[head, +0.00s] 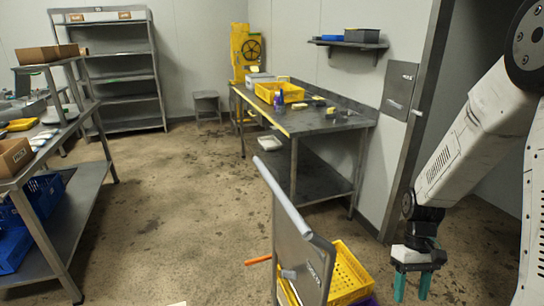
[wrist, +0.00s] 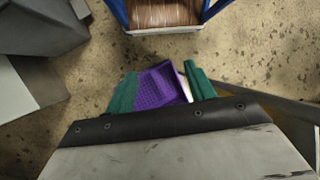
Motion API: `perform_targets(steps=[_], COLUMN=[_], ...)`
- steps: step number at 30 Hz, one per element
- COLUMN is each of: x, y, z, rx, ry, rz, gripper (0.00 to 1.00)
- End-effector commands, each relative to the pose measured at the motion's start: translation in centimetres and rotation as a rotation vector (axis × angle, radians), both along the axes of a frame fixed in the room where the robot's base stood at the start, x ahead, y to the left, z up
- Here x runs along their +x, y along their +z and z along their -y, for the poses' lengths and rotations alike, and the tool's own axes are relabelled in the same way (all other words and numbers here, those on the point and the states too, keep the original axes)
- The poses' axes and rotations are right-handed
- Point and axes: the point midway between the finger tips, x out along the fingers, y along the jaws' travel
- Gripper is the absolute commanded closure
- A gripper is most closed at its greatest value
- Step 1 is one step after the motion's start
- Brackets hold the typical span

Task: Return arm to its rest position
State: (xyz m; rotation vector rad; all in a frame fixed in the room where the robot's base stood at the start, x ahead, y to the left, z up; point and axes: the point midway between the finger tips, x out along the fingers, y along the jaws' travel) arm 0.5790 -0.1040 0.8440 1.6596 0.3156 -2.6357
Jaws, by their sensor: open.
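My arm comes in from the right side of the head view, bent downward at the wrist. My gripper (head: 412,285) hangs at its end with two teal fingers pointing down, apart, with nothing visible between them. In the wrist view the teal fingers of my gripper (wrist: 160,90) stand apart. A purple perforated basket (wrist: 160,86) shows in the gap between them; it appears to lie below, not held.
A grey cart panel with a handle (head: 305,245) and a yellow basket (head: 349,273) stand left of my gripper. A steel table (head: 330,124) stands behind. A wall and doorway edge (head: 412,120) are close to my arm. The middle floor (head: 190,200) is clear.

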Motion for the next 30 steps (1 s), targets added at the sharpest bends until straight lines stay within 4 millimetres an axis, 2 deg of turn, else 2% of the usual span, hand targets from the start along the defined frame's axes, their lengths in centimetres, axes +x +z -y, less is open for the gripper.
perform_targets(steps=[1,3,6,12,21,25,30], x=[-0.5,-1.6,-3.3,-7.3,-13.2,-14.8,-15.8], y=[2.4,5.2,8.9,15.0,21.1,23.0,24.8], z=[-0.5,-1.2,-2.1,-3.9,-5.9,-6.6,-7.1], rx=[-0.022,-0.050,-0.086,-0.141,-0.160,-0.150,-0.138], ry=[-0.025,-0.065,-0.116,-0.193,-0.210,-0.190,-0.173], rz=[0.016,0.026,0.048,0.116,0.301,0.415,0.525], gripper=[0.46,0.46,0.46,0.46,0.46,0.46,0.46])
